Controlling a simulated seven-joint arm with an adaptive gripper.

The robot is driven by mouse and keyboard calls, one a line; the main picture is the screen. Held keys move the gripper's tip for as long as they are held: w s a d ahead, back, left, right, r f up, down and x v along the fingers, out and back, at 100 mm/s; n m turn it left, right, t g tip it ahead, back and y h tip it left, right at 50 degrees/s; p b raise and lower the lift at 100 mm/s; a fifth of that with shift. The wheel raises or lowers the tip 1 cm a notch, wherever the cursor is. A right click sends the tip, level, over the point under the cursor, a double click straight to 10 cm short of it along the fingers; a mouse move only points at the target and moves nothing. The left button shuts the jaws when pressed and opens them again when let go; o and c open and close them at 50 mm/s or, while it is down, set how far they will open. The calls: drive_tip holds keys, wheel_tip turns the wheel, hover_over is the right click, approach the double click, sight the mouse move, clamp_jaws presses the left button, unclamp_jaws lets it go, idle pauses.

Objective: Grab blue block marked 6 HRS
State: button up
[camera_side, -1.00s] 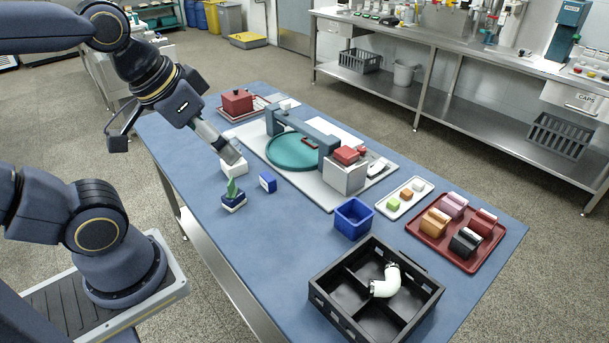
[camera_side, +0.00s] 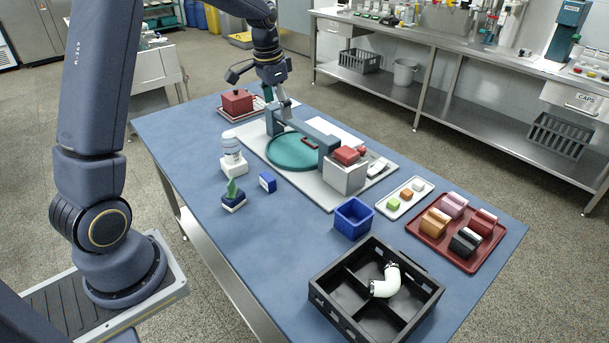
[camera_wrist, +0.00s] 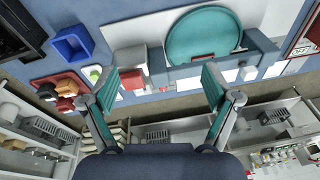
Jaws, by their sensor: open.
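A small blue block (camera_side: 267,182) with a white face stands on the blue table, left of the teal disc; I cannot read its marking. It does not show clearly in the wrist view. My gripper (camera_side: 285,107) is at the far side of the table, above the far end of the grey and teal apparatus, well away from the block. In the wrist view my gripper (camera_wrist: 160,72) shows two teal-padded fingers spread wide with nothing between them.
A dark blue holder (camera_side: 233,203) with a green piece and a white bottle (camera_side: 231,150) stand near the block. The teal disc (camera_side: 292,151) lies right of it. A blue bin (camera_side: 354,219), black divided crate (camera_side: 410,320) and red tray (camera_side: 430,240) fill the near right.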

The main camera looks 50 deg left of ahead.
drive_tip(key=n+g, duration=0.1)
drive_tip(key=g, duration=0.1)
hover_over(267, 176)
wheel_tip(267, 176, down, 10)
drive_tip(key=shift+h, duration=0.4)
drive_tip(key=f, duration=1)
drive_tip(key=shift+d, duration=0.2)
drive_tip(key=shift+w+a+f, duration=0.1)
drive_tip(key=shift+f, duration=1.4)
drive_tip(key=shift+a+f, duration=0.1)
drive_tip(key=shift+f, duration=1.4)
drive_tip(key=c, duration=1.2)
drive_tip(key=shift+c, duration=0.2)
drive_tip(key=shift+r, duration=0.1)
